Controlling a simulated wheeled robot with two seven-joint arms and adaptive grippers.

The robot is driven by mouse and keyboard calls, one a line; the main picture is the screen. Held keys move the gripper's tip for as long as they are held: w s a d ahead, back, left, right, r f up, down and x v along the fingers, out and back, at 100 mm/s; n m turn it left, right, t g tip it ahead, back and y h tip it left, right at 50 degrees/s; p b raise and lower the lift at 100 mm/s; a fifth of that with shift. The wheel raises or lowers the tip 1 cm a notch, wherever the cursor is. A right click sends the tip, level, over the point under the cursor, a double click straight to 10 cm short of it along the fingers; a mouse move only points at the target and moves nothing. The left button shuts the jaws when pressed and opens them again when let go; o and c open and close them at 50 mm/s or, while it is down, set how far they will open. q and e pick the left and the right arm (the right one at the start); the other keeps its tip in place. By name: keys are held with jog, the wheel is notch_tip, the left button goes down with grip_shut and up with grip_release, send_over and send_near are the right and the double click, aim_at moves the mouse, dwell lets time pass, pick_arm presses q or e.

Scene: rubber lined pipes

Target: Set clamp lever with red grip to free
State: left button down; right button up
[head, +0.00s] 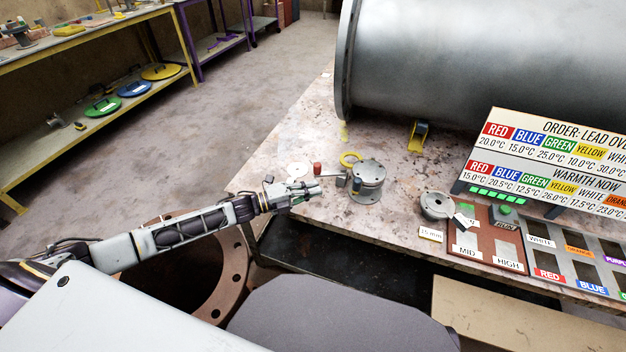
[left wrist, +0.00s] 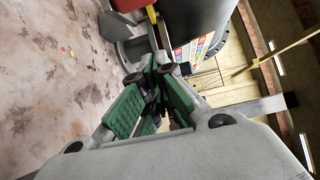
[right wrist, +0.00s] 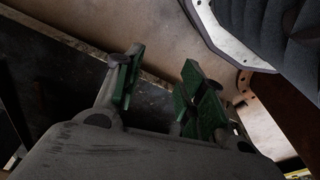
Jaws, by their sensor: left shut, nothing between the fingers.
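The clamp (head: 368,182) is a round grey metal unit on the speckled table. Its lever points left in the head view and ends in an upright red grip (head: 317,169). My left gripper (head: 314,188) is shut and empty, just in front of the lever and red grip; I cannot tell if it touches them. In the left wrist view the closed green fingers (left wrist: 152,100) point towards the clamp's grey body, with part of the red grip (left wrist: 152,13) at the top edge. My right gripper (right wrist: 160,85) is open and empty in the right wrist view, outside the head view.
A smaller round grey fixture (head: 437,205), a brown MID/HIGH panel (head: 484,240) and an order sign (head: 550,160) are to the right.

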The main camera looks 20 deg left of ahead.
aim_at(317, 170)
pick_arm(q)
jog(key=shift+w+d, duration=0.3)
jog(key=shift+w+a+b, duration=0.2)
jog(key=shift+w+a, duration=0.1)
jog(key=shift+w, duration=0.35)
jog(key=shift+w+a+b, duration=0.15)
jog(key=shift+w+a, duration=0.15)
jog(key=shift+w, duration=0.35)
jog(key=shift+w+a, duration=0.2)
jog(key=shift+w, duration=0.25)
pick_arm(e)
jog(key=shift+w+a+r, duration=0.1)
jog(key=shift+a+r, duration=0.15)
jog(key=shift+r, duration=0.75)
pick_arm(q)
jog(key=shift+a, duration=0.1)
pick_arm(e)
jog(key=shift+f, duration=0.1)
